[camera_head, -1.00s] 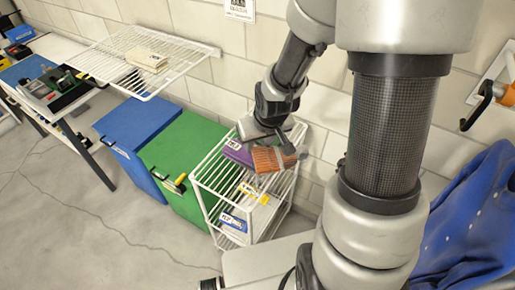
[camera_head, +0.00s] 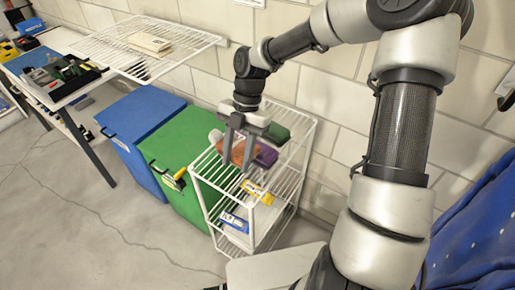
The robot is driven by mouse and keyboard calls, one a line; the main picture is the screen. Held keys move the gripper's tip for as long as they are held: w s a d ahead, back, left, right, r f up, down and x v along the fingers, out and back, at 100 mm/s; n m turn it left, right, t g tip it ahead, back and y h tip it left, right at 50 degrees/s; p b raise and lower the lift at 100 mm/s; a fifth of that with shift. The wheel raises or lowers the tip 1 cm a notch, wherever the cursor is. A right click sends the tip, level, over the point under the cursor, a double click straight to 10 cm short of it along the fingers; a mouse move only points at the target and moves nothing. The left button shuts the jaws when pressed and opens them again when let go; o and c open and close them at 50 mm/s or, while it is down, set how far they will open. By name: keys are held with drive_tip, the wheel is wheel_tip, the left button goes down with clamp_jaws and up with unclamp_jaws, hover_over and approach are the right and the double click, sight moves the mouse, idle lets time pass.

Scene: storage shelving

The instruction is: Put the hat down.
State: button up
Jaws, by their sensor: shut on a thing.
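The hat appears to be the orange-brown, soft-looking thing (camera_head: 238,153) at the top of a white wire rack (camera_head: 207,190). My gripper (camera_head: 238,162) points down over the rack's top level, with one finger on either side of the orange-brown thing. It is shut on that thing. The fingers and the gripper body hide part of it. I cannot tell whether the hat touches the rack's top shelf or hangs just above it.
A purple thing (camera_head: 266,155) and a dark green thing (camera_head: 277,133) lie close right of the gripper. A yellow pack (camera_head: 259,193) and a blue-white box (camera_head: 235,222) sit lower in the rack. Green (camera_head: 185,150) and blue (camera_head: 140,115) bins stand left, under a wire shelf (camera_head: 185,33).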

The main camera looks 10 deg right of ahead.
drive_tip(key=shift+f+n, duration=0.15)
drive_tip(key=shift+n, duration=0.25)
wheel_tip(320, 180, down, 10)
drive_tip(key=shift+r+b, duration=0.2)
drive_tip(key=shift+b, duration=0.55)
drive_tip(key=o, duration=1.1)
drive_tip(key=shift+c, duration=0.2)
drive_tip(key=shift+r, duration=0.15)
